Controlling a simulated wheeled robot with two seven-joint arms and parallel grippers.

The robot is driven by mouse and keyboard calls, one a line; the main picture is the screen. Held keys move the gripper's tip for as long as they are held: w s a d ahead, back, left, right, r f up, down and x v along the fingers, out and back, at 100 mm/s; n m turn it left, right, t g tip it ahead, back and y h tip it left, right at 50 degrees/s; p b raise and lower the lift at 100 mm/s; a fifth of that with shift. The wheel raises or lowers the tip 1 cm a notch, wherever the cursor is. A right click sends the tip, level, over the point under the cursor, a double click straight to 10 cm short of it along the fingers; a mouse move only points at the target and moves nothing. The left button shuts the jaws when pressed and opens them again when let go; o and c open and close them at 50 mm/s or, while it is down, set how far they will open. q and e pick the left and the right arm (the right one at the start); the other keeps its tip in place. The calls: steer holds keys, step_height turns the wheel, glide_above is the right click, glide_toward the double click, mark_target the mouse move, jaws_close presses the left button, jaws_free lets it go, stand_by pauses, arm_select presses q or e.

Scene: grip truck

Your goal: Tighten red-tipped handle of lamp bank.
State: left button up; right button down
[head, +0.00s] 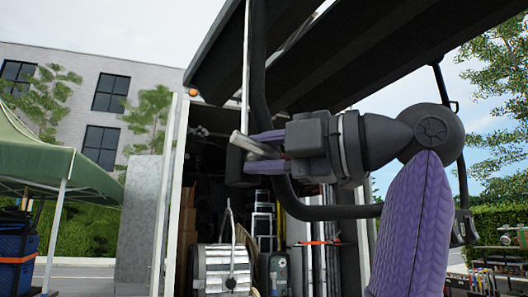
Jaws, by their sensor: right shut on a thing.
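My right gripper (262,151) is in the middle of the head view, its arm coming in from the right. Its two purple fingers are shut on a pale grey lever-like handle (246,143), which slants down to the right between them. No red tip can be made out; that end may be hidden by the fingers. A dark block (235,166) sits just behind the handle. Large dark panels (385,55), apparently the lamp bank, fill the top right above the gripper. A curved black tube (258,70) runs down from them behind the gripper. My left gripper is not in view.
An open truck (173,190) stands behind, with a silver ribbed drum-shaped lamp (222,270) and other gear inside. A green canopy (50,160) is at left, a cluttered table (500,262) at far right. The curved tube passes close below my right gripper.

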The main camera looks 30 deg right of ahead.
steer(key=shift+f, duration=0.1)
steer(key=shift+f+m+t+b, duration=0.15)
steer(key=shift+m+t+b, duration=0.45)
steer(key=shift+m+b, duration=0.4)
steer(key=m+t+b, duration=0.2)
steer(key=m, duration=0.3)
steer(key=shift+b, duration=0.3)
steer(key=m+t+h+b, duration=0.1)
steer(key=m, duration=0.2)
steer(key=m+t+h+b, duration=0.1)
steer(key=m, duration=0.2)
steer(key=shift+t, duration=0.4)
steer(key=shift+m+t+h+b, duration=0.65)
steer(key=shift+m+h, duration=0.55)
steer(key=shift+m, duration=0.7)
steer(key=shift+r+m+h, duration=0.2)
steer(key=shift+m+h, duration=0.2)
